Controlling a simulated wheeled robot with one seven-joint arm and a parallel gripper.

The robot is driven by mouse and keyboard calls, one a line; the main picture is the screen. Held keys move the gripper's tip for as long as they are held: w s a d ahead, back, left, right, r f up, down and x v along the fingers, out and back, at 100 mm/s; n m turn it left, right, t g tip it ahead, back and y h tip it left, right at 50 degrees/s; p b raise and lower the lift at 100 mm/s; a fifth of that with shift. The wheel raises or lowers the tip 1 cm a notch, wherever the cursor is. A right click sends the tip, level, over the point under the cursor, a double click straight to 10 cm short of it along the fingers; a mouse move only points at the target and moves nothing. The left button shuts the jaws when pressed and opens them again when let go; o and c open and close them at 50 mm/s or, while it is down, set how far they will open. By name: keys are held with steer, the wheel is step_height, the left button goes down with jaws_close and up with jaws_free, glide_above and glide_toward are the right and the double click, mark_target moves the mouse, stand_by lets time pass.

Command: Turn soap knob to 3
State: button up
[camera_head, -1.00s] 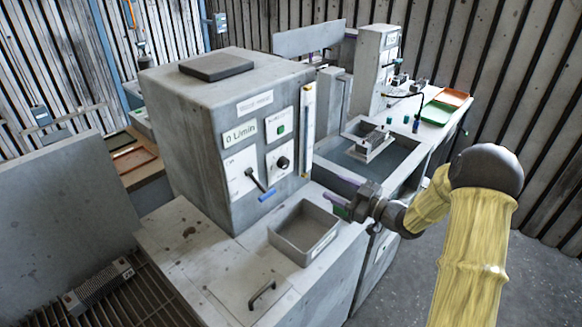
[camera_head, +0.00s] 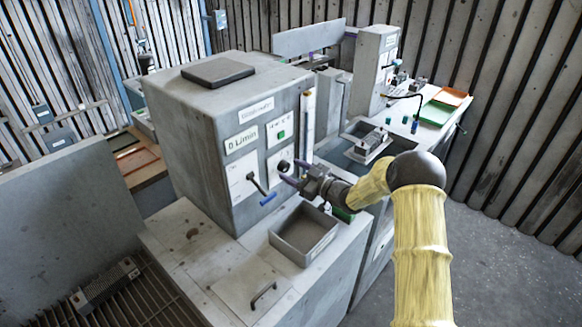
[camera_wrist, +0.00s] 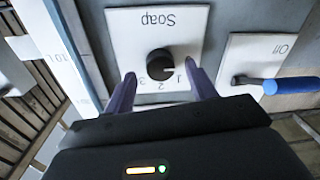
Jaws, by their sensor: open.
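The soap knob (camera_wrist: 159,65) is a round black dial on a white plate (camera_wrist: 126,29) marked "Soap", which appears upside down in the wrist view. The digits 1, 2 and 3 show along its edge on the gripper's side. A pale notch on the knob faces roughly toward the 1, though its exact setting is hard to tell. My gripper (camera_wrist: 160,75) is open, its two purple fingers on either side of the knob's near side; contact cannot be made out. In the head view my gripper (camera_head: 289,172) is at the grey housing's front panel, beside the knob (camera_head: 283,166).
A lever with a blue handle (camera_wrist: 285,85) is on the neighbouring plate marked "Off"; it also shows in the head view (camera_head: 268,198). An open grey bin (camera_head: 285,255) stands below the panel. A display (camera_head: 241,139) reads 0 L/min. A sink (camera_head: 400,147) lies behind my arm.

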steer(key=shift+w+a, duration=0.45)
steer(key=shift+a, duration=0.15)
steer(key=c, duration=1)
